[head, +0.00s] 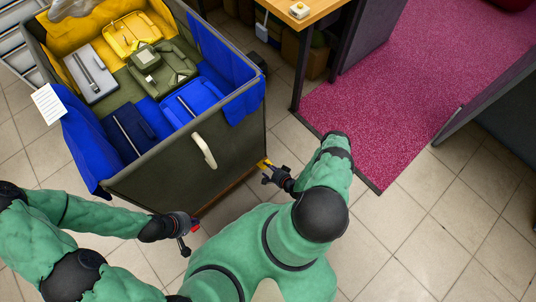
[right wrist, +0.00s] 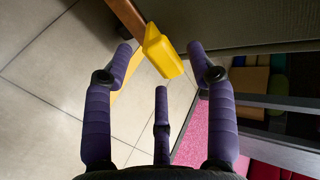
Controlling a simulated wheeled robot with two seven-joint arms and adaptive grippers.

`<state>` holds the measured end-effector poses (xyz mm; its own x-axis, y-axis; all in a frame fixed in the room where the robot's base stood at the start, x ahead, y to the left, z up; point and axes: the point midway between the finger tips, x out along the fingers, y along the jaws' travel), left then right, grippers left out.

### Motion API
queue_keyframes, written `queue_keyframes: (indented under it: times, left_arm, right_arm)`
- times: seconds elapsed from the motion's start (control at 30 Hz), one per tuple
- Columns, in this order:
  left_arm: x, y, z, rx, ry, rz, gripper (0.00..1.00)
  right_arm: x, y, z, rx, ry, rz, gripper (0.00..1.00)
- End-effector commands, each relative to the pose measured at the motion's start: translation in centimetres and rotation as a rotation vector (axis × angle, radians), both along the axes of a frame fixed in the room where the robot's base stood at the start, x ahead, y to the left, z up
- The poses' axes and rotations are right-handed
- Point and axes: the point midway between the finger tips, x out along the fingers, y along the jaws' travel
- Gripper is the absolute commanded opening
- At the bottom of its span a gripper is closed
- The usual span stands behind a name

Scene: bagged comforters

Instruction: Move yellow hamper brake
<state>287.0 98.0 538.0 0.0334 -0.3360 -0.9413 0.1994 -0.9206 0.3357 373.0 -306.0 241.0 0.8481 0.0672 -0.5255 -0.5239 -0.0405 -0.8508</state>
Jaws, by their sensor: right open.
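The yellow hamper brake (head: 262,163) sits low at the right front corner of the grey hamper (head: 180,170). In the right wrist view the yellow brake (right wrist: 162,52) is a blocky lever at the end of a brown bar under the hamper. My right gripper (head: 269,174) is open beside it, with the brake between its spread purple fingers and no clear contact. My left gripper (head: 188,238) is low near the hamper's front left bottom corner, beside a small red part (head: 196,226). Its fingers are too small to read.
The hamper holds several bagged comforters in yellow, grey, green and blue (head: 162,68). A white handle (head: 204,151) sticks out of its front wall. A wooden desk (head: 285,10) stands behind, and a magenta carpet (head: 400,90) lies right. Tiled floor (head: 385,245) is clear at front right.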

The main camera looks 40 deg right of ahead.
Motion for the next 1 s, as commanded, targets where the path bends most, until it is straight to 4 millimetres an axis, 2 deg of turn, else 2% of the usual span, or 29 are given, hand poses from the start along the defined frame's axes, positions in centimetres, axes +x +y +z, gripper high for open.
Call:
queue_keyframes:
  times: [0.13, 0.43, 0.63, 1.0]
  left_arm:
    - [0.01, 0.00, -0.36, 0.000, 0.000, 0.000, 0.00]
    - [0.01, 0.00, -0.34, 0.000, 0.000, 0.000, 0.00]
    - [0.01, 0.00, -0.34, 0.000, 0.000, 0.000, 0.00]
    - [0.01, 0.00, -0.34, 0.000, 0.000, 0.000, 0.00]
  right_arm:
    - [0.80, 0.02, -0.45, -0.001, -0.001, 0.001, 0.57]
    - [0.90, 0.02, -0.46, 0.000, -0.001, -0.001, 0.57]
    - [0.90, 0.02, -0.46, -0.001, -0.001, 0.000, 0.00]
    - [0.84, -0.05, -0.68, -0.002, -0.022, -0.001, 0.00]
